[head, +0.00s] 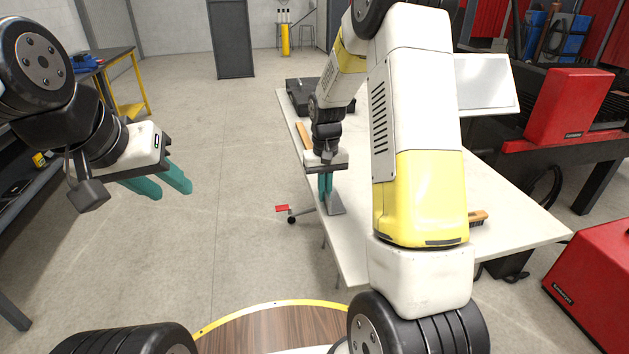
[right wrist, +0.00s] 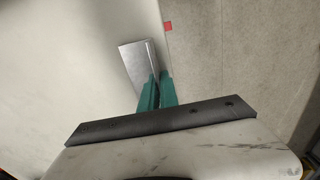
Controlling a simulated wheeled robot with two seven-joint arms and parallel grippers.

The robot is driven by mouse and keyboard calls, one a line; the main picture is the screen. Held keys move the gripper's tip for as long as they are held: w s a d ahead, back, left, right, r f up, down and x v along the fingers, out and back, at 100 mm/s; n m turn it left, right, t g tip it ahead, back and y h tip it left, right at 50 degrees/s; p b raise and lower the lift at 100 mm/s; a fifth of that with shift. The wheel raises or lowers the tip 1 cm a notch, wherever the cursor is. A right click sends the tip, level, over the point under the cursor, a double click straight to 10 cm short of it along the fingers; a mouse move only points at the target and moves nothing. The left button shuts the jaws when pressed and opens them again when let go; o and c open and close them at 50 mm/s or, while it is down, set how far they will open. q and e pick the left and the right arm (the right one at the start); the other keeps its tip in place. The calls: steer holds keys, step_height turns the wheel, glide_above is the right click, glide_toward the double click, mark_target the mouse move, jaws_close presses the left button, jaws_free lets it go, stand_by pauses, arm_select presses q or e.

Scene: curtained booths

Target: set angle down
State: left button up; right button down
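The angle is a grey metal piece (head: 336,204) at the left edge of the white table (head: 420,190) in the head view. My right gripper (head: 325,188) points down over that edge with its teal fingers close together on the angle. In the right wrist view the fingers (right wrist: 157,92) pinch the angle's upright flange, and its flat plate (right wrist: 137,65) shows to the left, over the tabletop. I cannot tell whether the plate touches the table. My left gripper (head: 162,184) is open and empty over the floor at the left.
A black case (head: 300,92) lies at the table's far end. A brush (head: 478,217) lies near its right edge, partly behind my right arm. A red object (head: 282,208) shows low beside the table's left edge. The floor at left-centre is clear.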

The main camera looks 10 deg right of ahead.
steer(key=shift+f, duration=0.2)
steer(key=c, duration=1.6)
jaws_free()
steer(key=s+r+t, duration=0.1)
steer(key=s+r, duration=0.1)
steer(key=r, duration=0.7)
steer(key=s+r, duration=0.3)
steer(key=r, duration=0.6)
steer(key=s+r+t, duration=0.1)
steer(key=s+r, duration=0.1)
steer(key=s, duration=0.4)
steer(key=s+a+r+t+y, duration=0.1)
steer(key=s+t, duration=0.1)
steer(key=s, duration=0.5)
steer(key=s+a+r+t+y, duration=0.1)
steer(key=s+r+t, duration=0.1)
steer(key=s, duration=0.4)
steer(key=shift+s+a+r, duration=0.1)
steer(key=shift+s+r, duration=0.05)
steer(key=shift+r, duration=0.15)
